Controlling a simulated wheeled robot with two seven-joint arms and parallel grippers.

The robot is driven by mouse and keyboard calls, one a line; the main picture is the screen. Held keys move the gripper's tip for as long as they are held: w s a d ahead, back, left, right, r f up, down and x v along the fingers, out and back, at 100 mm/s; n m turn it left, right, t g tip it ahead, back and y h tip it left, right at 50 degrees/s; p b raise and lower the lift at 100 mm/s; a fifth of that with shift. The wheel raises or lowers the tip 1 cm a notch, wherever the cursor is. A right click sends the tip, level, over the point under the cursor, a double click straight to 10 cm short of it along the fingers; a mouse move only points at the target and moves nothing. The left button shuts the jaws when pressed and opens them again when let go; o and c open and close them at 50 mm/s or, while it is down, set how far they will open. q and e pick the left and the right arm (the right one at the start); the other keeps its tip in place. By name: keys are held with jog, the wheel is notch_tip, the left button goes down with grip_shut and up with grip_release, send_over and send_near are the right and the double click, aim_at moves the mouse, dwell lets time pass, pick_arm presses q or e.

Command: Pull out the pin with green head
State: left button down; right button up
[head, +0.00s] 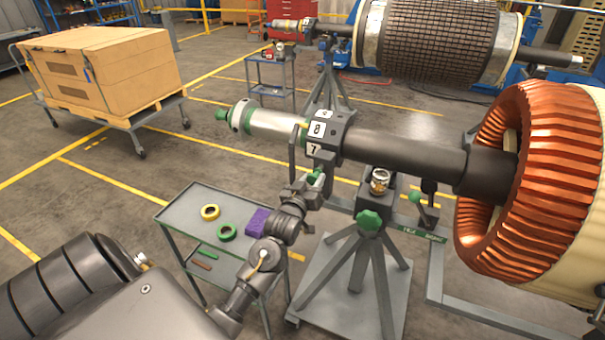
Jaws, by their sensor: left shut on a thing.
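The pin's green head (314,177) shows just below the numbered collar (322,138) on the shaft of the near rotor stand. My left gripper (313,184) reaches up from below and is shut on the green head, whose lower part the fingers hide. The pin's shank cannot be made out, so I cannot tell how far it sits in the collar. My right gripper is not in view.
The grey stand (370,265) with a green knob (369,220) is close right of my arm. A copper-wound rotor (540,180) is at the right. A small cart (190,225) holding tape rolls and a purple block stands left of the gripper.

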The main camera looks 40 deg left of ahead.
pick_arm(q)
jog(key=shift+f, duration=0.2)
jog(key=shift+s, duration=0.1)
jog(key=c, duration=1.2)
grip_release()
jog(key=shift+c, duration=0.2)
jog(key=o, duration=0.3)
jog(key=shift+s+r, duration=0.1)
jog(key=shift+r, duration=0.05)
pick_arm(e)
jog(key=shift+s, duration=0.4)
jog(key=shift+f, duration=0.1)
